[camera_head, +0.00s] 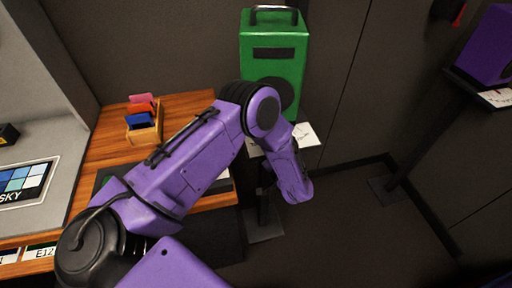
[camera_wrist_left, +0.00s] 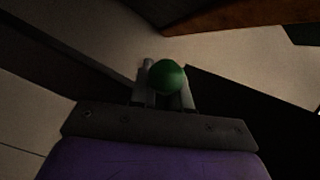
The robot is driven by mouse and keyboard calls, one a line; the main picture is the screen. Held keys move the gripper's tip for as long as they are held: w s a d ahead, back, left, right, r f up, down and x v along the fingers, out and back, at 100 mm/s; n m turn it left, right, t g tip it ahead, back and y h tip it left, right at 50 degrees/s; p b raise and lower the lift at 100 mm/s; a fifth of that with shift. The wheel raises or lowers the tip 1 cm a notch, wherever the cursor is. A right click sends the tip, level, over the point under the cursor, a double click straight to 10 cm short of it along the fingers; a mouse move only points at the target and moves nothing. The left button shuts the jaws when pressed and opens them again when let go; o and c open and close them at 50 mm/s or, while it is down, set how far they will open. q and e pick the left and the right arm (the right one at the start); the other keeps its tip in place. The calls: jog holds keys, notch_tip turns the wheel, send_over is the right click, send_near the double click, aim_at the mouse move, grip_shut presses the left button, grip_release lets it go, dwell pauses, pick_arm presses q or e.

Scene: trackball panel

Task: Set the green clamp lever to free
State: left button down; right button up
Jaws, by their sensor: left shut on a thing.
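The green clamp lever shows only as a round green knob (camera_wrist_left: 168,77) in the left wrist view. My left gripper (camera_wrist_left: 165,88) is shut on this knob, with one finger on each side of it. The rest of the lever and its marked positions are hidden. In the head view my purple left arm reaches across the wooden desk toward a green speaker-like box, and the gripper and the knob cannot be made out there. My right gripper is not in view.
A green box with a handle (camera_head: 273,45) stands behind my arm. A wooden desk (camera_head: 105,150) holds a small card holder (camera_head: 148,125). A purple box (camera_head: 487,50) stands on a stand at right. Dark floor (camera_head: 350,225) is open at centre right.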

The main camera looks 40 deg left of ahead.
pick_arm(q)
jog(key=shift+w+d+f+n+h, duration=0.15)
jog(key=shift+f+n+h, duration=0.2)
jog(key=shift+n, duration=0.3)
jog(key=shift+w+d+f+n+h, duration=0.15)
jog(key=shift+f+n+h, duration=0.2)
jog(key=shift+n, duration=0.3)
jog(key=c, duration=1.2)
grip_release()
jog(key=shift+o, duration=0.2)
jog(key=b+v, duration=0.2)
jog(key=v, duration=0.8)
jog(key=shift+d, duration=0.3)
